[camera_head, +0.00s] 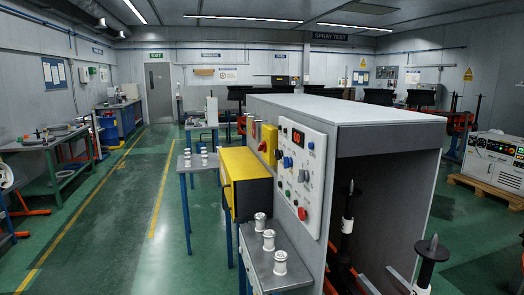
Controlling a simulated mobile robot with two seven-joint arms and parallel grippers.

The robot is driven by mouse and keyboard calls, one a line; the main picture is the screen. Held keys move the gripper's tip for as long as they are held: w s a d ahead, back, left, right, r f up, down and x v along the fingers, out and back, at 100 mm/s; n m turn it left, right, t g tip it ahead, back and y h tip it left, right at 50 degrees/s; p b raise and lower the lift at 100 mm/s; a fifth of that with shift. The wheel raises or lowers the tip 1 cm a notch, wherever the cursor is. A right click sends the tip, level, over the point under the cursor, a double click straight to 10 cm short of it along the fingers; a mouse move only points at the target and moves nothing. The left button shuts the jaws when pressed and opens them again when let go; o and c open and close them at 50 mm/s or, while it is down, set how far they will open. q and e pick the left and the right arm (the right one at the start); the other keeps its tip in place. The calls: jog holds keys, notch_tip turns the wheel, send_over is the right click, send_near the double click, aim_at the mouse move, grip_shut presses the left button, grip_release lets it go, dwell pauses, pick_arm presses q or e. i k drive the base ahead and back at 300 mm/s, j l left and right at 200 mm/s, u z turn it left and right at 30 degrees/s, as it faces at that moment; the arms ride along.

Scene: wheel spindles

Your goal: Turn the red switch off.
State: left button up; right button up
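A white control panel (312,178) is mounted on the side of a long grey cabinet, right of the picture's middle. A second, smaller panel with red parts (262,146) sits farther along the same cabinet. Which red control is the switch, and whether it is on or off, I cannot tell. Neither of my grippers is in view.
A grey table (268,262) with several white cylindrical parts stands directly before the panel. A yellow-topped box (243,172) is beyond it. Black upright spindles (430,262) stand at the cabinet's open right end. Green floor (165,240) to the left is clear.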

aim_at(262, 146)
jog(key=z, duration=0.65)
jog(key=i+j+z, duration=0.25)
jog(key=j+z, duration=0.25)
jog(key=j, duration=0.15)
jog(key=i+j+z, duration=0.25)
jog(key=j+z, duration=0.1)
jog(key=j, duration=0.5)
jog(key=i+j+z, duration=0.1)
jog(key=j, duration=0.5)
